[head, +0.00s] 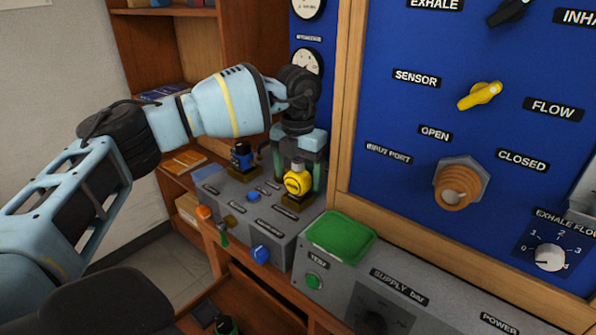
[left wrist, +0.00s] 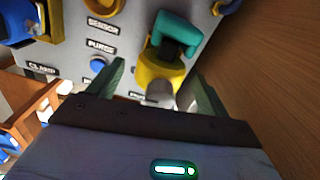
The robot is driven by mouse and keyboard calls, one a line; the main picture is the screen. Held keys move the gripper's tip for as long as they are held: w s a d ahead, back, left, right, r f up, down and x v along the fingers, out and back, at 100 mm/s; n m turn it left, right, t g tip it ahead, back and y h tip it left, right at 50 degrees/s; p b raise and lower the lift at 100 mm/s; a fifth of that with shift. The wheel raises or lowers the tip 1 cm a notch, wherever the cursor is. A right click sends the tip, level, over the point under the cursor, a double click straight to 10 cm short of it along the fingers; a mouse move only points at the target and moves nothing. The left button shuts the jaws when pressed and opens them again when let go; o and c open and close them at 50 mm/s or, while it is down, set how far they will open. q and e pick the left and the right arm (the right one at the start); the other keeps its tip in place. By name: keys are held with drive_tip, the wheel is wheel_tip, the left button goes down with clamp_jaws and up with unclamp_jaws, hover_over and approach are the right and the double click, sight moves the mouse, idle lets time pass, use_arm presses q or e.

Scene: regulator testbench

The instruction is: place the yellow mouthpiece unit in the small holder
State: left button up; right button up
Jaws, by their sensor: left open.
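The yellow mouthpiece unit (head: 298,182) stands upright in a square brass-coloured holder (head: 297,203) on the grey bench box. In the left wrist view the yellow unit (left wrist: 160,68) shows with a teal part and a grey tip. My left gripper (head: 298,166) is above it, with one green finger on each side; the left wrist view shows the left gripper (left wrist: 160,84) open with gaps beside the unit. I cannot tell which seat is the small holder. My right gripper is not in view.
A dark blue unit (head: 241,157) stands left of the yellow one. The blue panel (head: 400,130) rises close on the right.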

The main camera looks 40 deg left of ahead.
use_arm(q)
wheel_tip(320, 180, up, 12)
drive_tip(key=shift+r, duration=0.15)
idle(0.5)
idle(0.5)
